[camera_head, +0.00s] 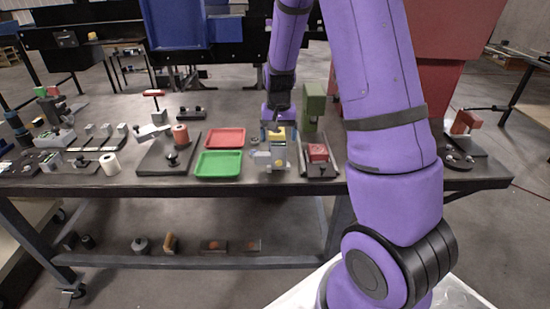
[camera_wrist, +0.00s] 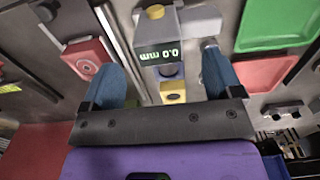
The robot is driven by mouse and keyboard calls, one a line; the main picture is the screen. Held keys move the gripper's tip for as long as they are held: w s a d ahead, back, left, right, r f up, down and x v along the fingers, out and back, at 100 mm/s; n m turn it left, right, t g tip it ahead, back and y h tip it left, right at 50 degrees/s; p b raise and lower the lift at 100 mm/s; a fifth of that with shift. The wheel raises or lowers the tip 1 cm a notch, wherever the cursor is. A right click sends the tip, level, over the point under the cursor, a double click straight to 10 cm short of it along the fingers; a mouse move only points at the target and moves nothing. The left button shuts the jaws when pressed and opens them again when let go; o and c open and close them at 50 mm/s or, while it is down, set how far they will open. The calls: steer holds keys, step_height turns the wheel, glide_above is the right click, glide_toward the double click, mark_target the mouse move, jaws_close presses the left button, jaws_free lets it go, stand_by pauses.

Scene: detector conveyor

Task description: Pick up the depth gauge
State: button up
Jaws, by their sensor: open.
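The depth gauge is a grey device (camera_head: 268,157) at the middle of the bench in the head view. In the wrist view the gauge (camera_wrist: 186,22) has a dark display reading 0.0 mm in green, with yellow parts. My gripper (camera_head: 277,122) is above the far side of the gauge in the head view. In the wrist view my gripper (camera_wrist: 162,62) is open, with one blue finger on each side of the gauge's middle. I cannot tell whether the fingers touch it.
A red tray (camera_head: 225,138) and a green tray (camera_head: 218,165) lie left of the gauge. A red block (camera_head: 318,152) on a dark fixture and a green upright block (camera_head: 314,105) stand close on the right. Several other fixtures crowd the bench's left end.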

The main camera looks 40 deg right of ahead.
mark_target(279, 144)
steer(key=shift+d+f, duration=0.1)
steer(key=shift+f, duration=1.9)
steer(key=shift+c, duration=0.2)
